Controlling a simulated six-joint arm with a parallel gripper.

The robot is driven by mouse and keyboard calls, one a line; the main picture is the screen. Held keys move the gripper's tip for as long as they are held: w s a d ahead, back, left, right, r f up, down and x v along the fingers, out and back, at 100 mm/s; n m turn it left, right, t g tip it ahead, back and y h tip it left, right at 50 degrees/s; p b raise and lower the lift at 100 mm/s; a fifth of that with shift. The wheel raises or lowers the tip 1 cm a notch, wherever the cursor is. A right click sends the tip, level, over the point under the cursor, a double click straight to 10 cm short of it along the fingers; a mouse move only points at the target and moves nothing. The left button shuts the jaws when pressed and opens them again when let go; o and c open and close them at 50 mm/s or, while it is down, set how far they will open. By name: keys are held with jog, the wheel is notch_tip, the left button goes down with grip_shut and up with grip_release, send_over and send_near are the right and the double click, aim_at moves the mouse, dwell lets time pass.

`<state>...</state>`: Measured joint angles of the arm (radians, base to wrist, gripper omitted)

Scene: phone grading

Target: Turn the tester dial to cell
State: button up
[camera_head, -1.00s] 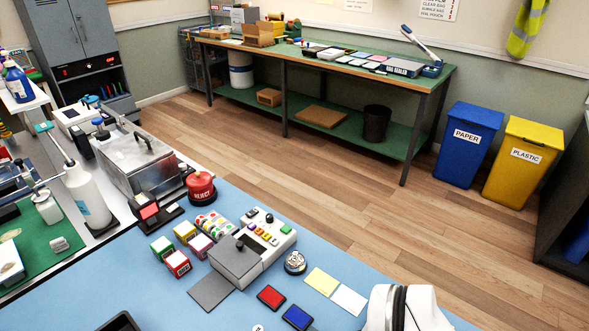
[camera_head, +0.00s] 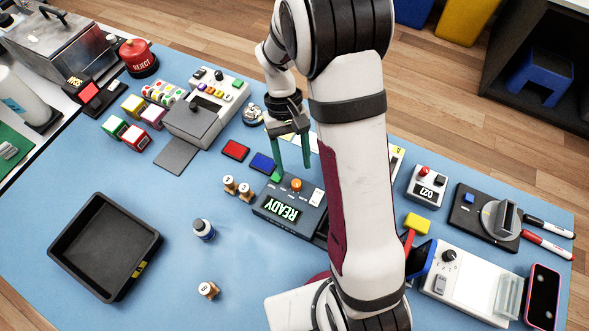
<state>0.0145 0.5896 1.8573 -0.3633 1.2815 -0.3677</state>
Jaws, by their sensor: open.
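My gripper (camera_head: 291,170) has two green fingers, spread apart and empty. In the head view it hangs over the blue bench near the back edge of the dark box with the READY display (camera_head: 285,210). No legend reading cell is legible, so I cannot tell for sure which control is the tester dial. A white device (camera_head: 470,275) at the right has a black round knob (camera_head: 449,256). A dark base (camera_head: 474,222) behind it carries a large grey round piece (camera_head: 499,219) with an upright block. Both are well to the right of my gripper, beyond my arm.
My arm hides part of the bench middle. A black tray (camera_head: 64,257), a small bottle (camera_head: 204,230) and wooden stamps stand at left. Red and blue pads (camera_head: 236,150) lie near the gripper. The front middle is fairly clear.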

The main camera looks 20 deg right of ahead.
aim_at(296, 183)
jog(key=x, duration=0.5)
grip_shut()
